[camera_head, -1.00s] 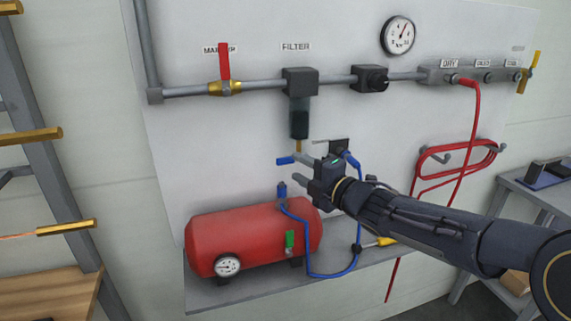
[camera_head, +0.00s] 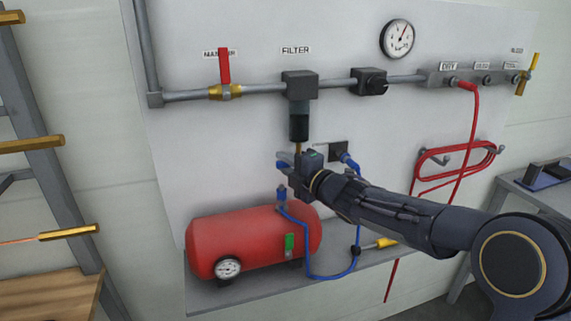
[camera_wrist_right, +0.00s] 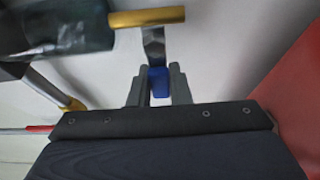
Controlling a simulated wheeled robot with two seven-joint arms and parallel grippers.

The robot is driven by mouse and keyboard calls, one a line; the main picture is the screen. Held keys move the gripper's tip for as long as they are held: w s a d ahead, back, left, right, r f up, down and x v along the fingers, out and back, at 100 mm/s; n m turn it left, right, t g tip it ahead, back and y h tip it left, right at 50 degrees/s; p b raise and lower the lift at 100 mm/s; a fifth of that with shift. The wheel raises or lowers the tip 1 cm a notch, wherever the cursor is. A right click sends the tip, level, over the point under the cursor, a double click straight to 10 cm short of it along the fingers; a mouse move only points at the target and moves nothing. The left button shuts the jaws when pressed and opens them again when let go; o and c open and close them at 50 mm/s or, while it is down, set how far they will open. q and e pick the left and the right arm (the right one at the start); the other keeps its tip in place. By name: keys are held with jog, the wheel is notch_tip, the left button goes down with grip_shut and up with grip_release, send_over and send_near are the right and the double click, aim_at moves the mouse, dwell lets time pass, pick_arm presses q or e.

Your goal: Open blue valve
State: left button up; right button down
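The blue valve (camera_head: 281,165) is a small lever with a blue handle, under the filter (camera_head: 299,126) on the wall panel. My right gripper (camera_head: 286,162) is at the valve and partly covers it in the head view. In the right wrist view the blue handle (camera_wrist_right: 158,82) sits between the two grey fingers of my right gripper (camera_wrist_right: 159,90), which are close together on either side of it. A metal strip joins the handle to a brass stem (camera_wrist_right: 147,17). My left gripper is not in view.
A red tank (camera_head: 245,242) with a gauge and green tag stands on a shelf below. A blue hose (camera_head: 310,272) loops near my right arm. A red-handled valve (camera_head: 224,68) is on the pipe at upper left. A coiled red hose (camera_head: 455,160) hangs at right.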

dwell(0.4)
jog(key=shift+m+b, duration=0.5)
jog(key=shift+b, duration=0.2)
jog(key=m+b, duration=0.1)
jog(key=r+m+t+b, duration=0.1)
jog(key=b, duration=0.1)
jog(key=shift+d+m, duration=0.15)
jog(key=shift+m, duration=0.25)
jog(key=shift+w+d+r+m+t+y+b, duration=0.15)
jog(key=shift+r+m+t+b, duration=0.25)
jog(key=shift+m+b, duration=0.45)
jog(key=shift+d+r+m+t+y+b, duration=0.15)
jog(key=shift+r+m+t+b, duration=0.25)
jog(key=shift+m+b, duration=0.45)
jog(key=c, duration=1.5)
grip_release()
jog(key=shift+o, duration=0.8)
jog(key=shift+r, duration=0.15)
